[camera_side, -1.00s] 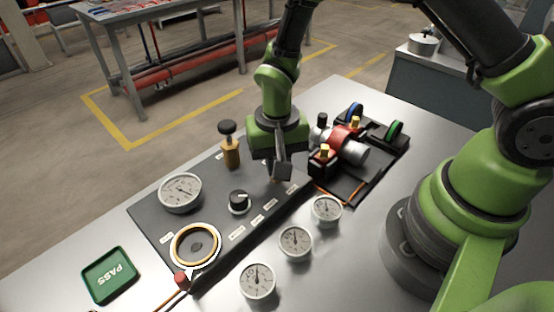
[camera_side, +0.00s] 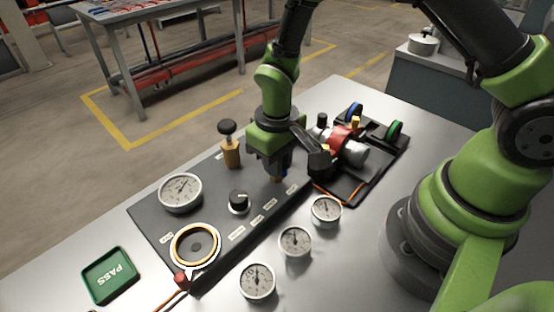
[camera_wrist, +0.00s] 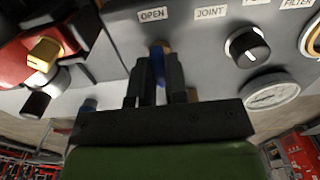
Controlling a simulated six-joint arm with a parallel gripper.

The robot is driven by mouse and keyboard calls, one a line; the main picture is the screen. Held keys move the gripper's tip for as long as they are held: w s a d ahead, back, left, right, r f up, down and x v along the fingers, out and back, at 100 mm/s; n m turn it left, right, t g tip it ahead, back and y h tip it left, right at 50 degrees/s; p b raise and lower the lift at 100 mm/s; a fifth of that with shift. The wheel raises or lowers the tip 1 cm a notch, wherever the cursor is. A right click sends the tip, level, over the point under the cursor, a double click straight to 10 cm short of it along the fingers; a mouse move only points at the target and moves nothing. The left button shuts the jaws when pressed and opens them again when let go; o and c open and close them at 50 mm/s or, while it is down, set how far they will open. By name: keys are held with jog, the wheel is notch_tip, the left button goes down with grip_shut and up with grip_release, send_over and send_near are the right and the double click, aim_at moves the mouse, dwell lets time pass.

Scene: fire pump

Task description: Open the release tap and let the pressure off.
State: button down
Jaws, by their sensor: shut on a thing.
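The release tap shows as a blue handle (camera_wrist: 158,66) on a brass-coloured stem in the wrist view, beside the OPEN label (camera_wrist: 152,14). My gripper (camera_wrist: 159,72) points down at it, with one dark finger on each side, shut on the handle. In the side view my gripper (camera_side: 279,174) is low over the right part of the dark panel (camera_side: 215,205). A bit of the blue handle (camera_side: 285,172) shows there, and the fingers hide most of the tap. A large round gauge (camera_side: 180,192) sits at the panel's left.
A black knob (camera_side: 239,201) and a brass plunger with a black top (camera_side: 230,145) stand left of my gripper. A red and silver pump (camera_side: 347,146) is close on the right. Three small gauges (camera_side: 295,241) lie in front. A green PASS tray (camera_side: 110,275) is at lower left.

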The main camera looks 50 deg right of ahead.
jog(key=shift+w, duration=0.1)
jog(key=c, duration=1.1)
grip_release()
jog(key=shift+c, duration=0.2)
jog(key=shift+r, duration=0.1)
notch_tip(320, 180, up, 9)
jog(key=shift+r, duration=0.4)
